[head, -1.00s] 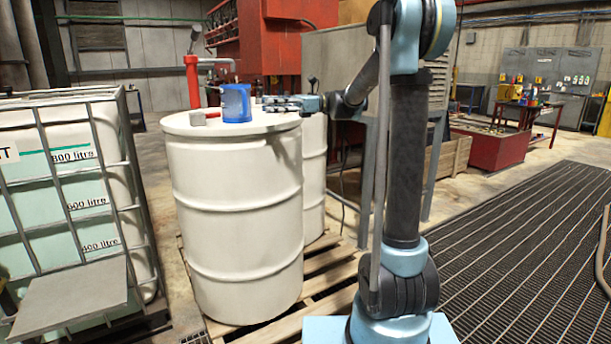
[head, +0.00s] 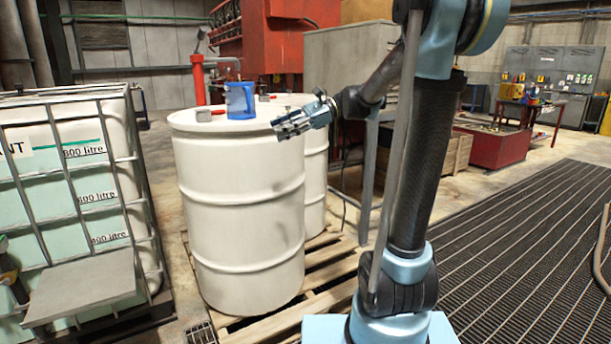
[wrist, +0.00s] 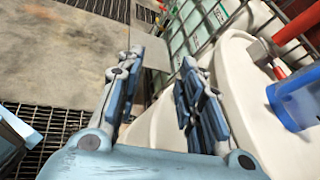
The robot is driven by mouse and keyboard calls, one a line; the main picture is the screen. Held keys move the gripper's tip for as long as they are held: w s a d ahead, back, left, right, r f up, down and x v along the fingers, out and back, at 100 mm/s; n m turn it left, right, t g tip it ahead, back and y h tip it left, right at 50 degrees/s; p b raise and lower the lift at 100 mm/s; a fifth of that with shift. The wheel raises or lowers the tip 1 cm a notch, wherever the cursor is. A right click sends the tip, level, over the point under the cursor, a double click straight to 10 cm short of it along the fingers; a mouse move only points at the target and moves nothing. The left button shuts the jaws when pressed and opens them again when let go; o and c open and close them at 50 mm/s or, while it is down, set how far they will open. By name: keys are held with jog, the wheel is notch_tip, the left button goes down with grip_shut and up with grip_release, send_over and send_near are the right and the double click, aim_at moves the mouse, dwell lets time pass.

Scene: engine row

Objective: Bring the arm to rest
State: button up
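My gripper (head: 287,128) hangs in the air at the right front rim of the near white drum (head: 245,215), tilted down to the left. In the wrist view my gripper (wrist: 152,80) shows its two fingers apart with nothing between them. A blue jug (head: 240,100) stands upright on the drum top, apart from my gripper. It also shows at the right of the wrist view (wrist: 297,100).
A second white drum (head: 316,165) stands close behind the near one on a wooden pallet (head: 325,275). A caged tank (head: 75,190) is at the left. A red pump pipe (head: 198,82) rises behind the jug.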

jog(key=s+d+f+n+t+h, duration=0.2)
jog(key=s+d+f+n+h, duration=0.4)
jog(key=s+d+f, duration=0.5)
jog(key=s+d+f+n+t+h, duration=0.3)
jog(key=s+d+f+n+h, duration=0.3)
jog(key=s+d+f, duration=0.5)
jog(key=d+f+h, duration=0.1)
jog(key=d+f, duration=0.3)
jog(key=f, duration=0.3)
jog(key=shift+s+d+h, duration=0.15)
jog(key=shift+s+h, duration=0.1)
jog(key=shift+h, duration=0.05)
jog(key=shift+d+f, duration=0.1)
